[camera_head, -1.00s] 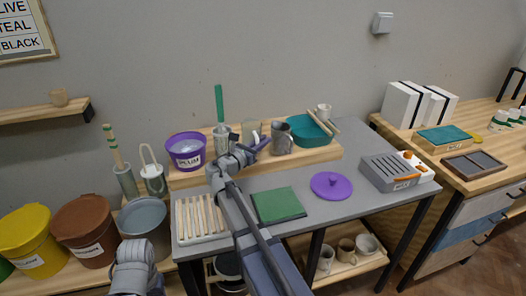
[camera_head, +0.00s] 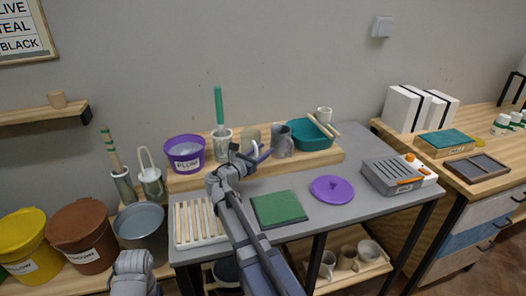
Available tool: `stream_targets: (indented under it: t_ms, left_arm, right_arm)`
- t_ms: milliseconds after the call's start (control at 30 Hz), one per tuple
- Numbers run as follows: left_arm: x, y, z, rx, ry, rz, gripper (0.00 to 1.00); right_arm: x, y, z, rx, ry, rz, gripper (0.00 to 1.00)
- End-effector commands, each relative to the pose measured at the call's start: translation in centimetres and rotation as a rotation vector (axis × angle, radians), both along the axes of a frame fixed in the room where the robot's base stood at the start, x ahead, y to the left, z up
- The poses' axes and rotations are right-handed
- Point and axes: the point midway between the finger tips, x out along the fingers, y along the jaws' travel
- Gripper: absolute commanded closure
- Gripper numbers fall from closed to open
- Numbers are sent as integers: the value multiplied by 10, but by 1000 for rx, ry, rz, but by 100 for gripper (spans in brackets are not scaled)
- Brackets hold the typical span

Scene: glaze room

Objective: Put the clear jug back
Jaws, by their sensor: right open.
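A pale, see-through jug (camera_head: 250,137), which looks like the clear jug, stands upright on the wooden riser (camera_head: 318,161) at the back of the grey table. It is between a jar with a green-handled tool (camera_head: 222,139) and a grey jug (camera_head: 281,141). My right gripper (camera_head: 259,157) is open in front of the clear jug, and its fingers hide the jug's lower part. I cannot tell whether they touch it. Part of my left arm shows at the bottom left, but its gripper does not.
A purple PLUM bucket (camera_head: 185,154) and a teal basin (camera_head: 309,135) also stand on the riser. On the table are a slatted rack (camera_head: 199,222), a green mat (camera_head: 279,208), a purple lid (camera_head: 332,188) and a grey slotted box (camera_head: 391,175).

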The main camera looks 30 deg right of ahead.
Motion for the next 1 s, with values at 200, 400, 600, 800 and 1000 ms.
stream_targets:
  t_ms: [200,400,600,800,1000]
  left_arm:
    - [0,0,3,0,0,0,38]
    - [0,0,3,0,0,0,38]
    - [0,0,3,0,0,0,38]
    - [0,0,3,0,0,0,38]
    - [0,0,3,0,0,0,38]
  right_arm:
    - [0,0,3,0,0,0,56]
    - [-11,25,3,0,0,4,56]
    - [-27,64,3,0,0,4,56]
    - [-39,94,3,0,0,2,56]
    - [-45,109,3,0,0,1,56]
